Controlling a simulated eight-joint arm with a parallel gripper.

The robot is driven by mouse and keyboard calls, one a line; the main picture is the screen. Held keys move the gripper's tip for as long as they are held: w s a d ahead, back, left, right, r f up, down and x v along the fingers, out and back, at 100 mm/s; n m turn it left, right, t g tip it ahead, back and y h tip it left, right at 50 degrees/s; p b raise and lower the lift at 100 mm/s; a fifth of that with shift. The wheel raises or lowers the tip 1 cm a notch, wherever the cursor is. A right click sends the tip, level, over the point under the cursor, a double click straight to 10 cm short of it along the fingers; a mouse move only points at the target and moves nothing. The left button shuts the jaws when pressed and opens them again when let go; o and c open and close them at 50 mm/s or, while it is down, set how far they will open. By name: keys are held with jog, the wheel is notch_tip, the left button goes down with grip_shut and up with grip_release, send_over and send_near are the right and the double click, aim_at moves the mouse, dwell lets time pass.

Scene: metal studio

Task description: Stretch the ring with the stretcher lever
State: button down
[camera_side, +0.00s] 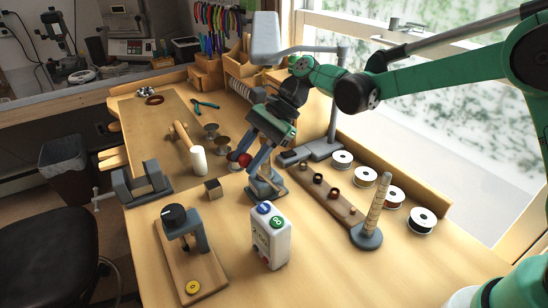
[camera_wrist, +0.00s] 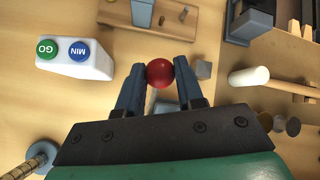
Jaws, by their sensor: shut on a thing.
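My gripper (camera_side: 245,158) reaches down over the middle of the bench, its fingers shut on a red ball knob (camera_side: 244,160). The wrist view shows the knob (camera_wrist: 160,73) between the two fingertips (camera_wrist: 159,75). The knob appears to belong to the stretcher, whose blue-grey base (camera_side: 266,188) stands just below and right of my fingers in the side view. The lever arm is mostly hidden by my gripper. I cannot make out a ring on the stretcher. Small rings stand on a wooden strip (camera_side: 344,212) to the right.
A white box (camera_side: 271,238) with blue and green buttons stands close in front. A tapered mandrel (camera_side: 375,205) and wire spools (camera_side: 342,159) are right. A small cube (camera_side: 213,188), dial device (camera_side: 186,231), vise (camera_side: 140,183) and mallet (camera_side: 198,160) are left. The front right bench is clear.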

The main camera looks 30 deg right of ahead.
jog(key=shift+d+f, duration=0.1)
jog(key=shift+d, duration=0.05)
jog(key=c, duration=0.6)
grip_release()
jog(key=shift+o, duration=0.2)
jog(key=shift+v, duration=2.8)
